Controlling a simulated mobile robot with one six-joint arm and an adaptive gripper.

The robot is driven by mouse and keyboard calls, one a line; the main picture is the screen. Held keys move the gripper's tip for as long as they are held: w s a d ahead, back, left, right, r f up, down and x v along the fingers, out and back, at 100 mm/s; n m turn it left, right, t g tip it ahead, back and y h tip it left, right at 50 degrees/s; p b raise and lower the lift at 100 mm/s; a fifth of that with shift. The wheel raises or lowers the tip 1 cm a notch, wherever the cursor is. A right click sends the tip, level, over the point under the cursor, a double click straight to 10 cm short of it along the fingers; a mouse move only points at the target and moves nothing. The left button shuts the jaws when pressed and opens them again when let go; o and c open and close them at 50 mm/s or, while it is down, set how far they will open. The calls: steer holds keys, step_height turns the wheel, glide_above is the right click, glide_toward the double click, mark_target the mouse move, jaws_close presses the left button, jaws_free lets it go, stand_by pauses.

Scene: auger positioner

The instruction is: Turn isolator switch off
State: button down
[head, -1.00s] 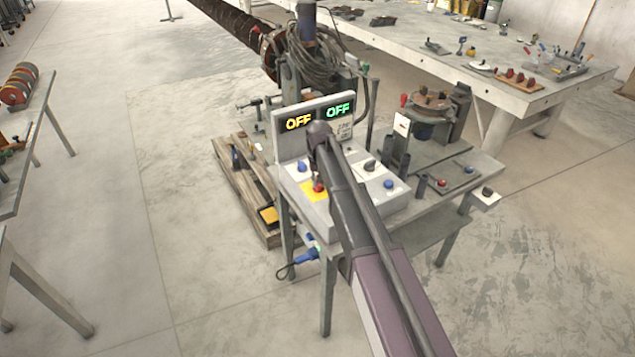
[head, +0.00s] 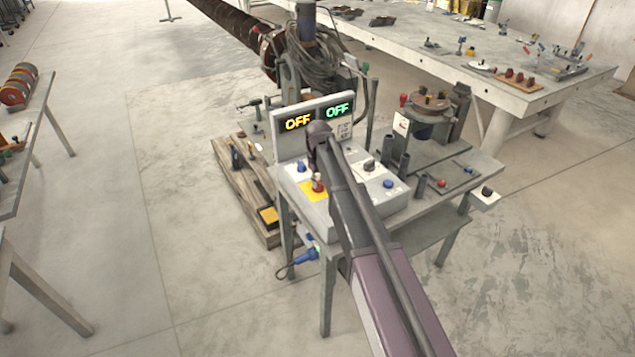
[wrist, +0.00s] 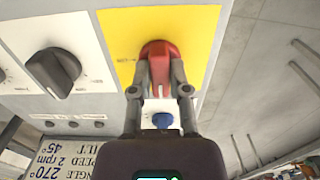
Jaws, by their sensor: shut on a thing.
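The isolator switch is a red rotary knob (wrist: 160,62) on a yellow plate (wrist: 115,30) in the wrist view. In the head view the red knob (head: 318,184) shows on the yellow patch of the control box, partly beside my arm. My gripper (wrist: 160,78) is shut on the red knob, with one finger on each side of it. The knob's grip bar points toward my gripper in the wrist view. My arm hides part of the control box in the head view.
A black knob (wrist: 52,72) sits left of the yellow plate, and a blue knob (wrist: 162,120) shows between my fingers. The display (head: 318,118) reads OFF in yellow and OFF in green. A large table (head: 400,45) stands behind; open floor (head: 210,300) lies in front.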

steer(key=shift+s, duration=0.15)
steer(key=c, duration=0.6)
jaws_free()
